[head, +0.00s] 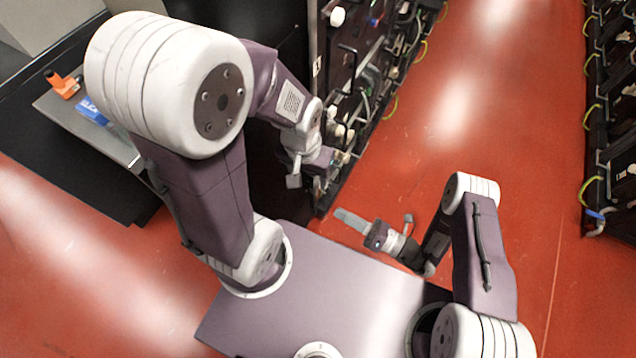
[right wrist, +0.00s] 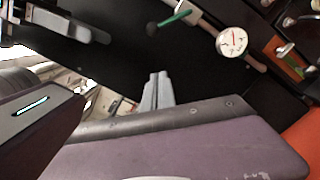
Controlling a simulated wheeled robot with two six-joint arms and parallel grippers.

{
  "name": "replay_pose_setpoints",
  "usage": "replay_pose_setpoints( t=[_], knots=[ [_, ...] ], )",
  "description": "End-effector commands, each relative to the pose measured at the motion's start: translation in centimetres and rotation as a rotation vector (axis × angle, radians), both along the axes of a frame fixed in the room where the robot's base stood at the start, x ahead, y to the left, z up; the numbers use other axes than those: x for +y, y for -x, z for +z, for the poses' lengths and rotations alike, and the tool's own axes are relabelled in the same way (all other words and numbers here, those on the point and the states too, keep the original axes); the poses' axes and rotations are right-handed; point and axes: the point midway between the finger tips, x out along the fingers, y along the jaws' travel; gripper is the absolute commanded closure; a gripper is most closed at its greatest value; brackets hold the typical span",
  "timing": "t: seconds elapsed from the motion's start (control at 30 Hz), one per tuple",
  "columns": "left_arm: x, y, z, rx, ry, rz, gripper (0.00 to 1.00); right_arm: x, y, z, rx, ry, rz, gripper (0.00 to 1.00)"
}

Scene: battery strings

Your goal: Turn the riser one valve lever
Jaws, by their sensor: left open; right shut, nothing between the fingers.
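My left gripper (head: 338,160) is open, close against the lower end of the black rack (head: 345,75) in the head view. Its fingers are small there, and what lies between them cannot be made out. My right gripper (head: 352,220) is shut and empty, above the red floor, apart from the rack. Its closed fingers also show in the right wrist view (right wrist: 157,92). In that view a green lever (right wrist: 176,17) sits on pipework at the top, beside a round white gauge (right wrist: 232,41). I cannot tell which lever belongs to riser one.
A second rack (head: 608,150) with yellow-green cables stands at the right. The red floor (head: 490,100) between the racks is clear.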

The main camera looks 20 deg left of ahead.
Motion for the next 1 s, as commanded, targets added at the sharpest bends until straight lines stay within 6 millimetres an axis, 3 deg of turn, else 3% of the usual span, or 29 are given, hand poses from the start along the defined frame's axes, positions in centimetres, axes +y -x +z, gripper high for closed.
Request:
replay_pose_setpoints(
  t=[0.47, 0.7, 1.0],
  knots=[
    [0.0, 0.0, -1.4, 0.0, 0.0, 0.0, 0.42, 9.6, -0.9, 0.2, -0.003, -0.002, 0.006, 1.0],
    [0.0, 0.0, -1.2, 0.0, 0.0, 0.0, 0.42, 9.9, -3.6, 2.7, -0.002, -0.001, 0.0, 1.0],
    [0.0, 0.0, -1.2, 0.0, 0.0, 0.0, 0.42, 9.9, -4.0, 3.1, -0.001, 0.0, 0.001, 1.0]
  ],
)
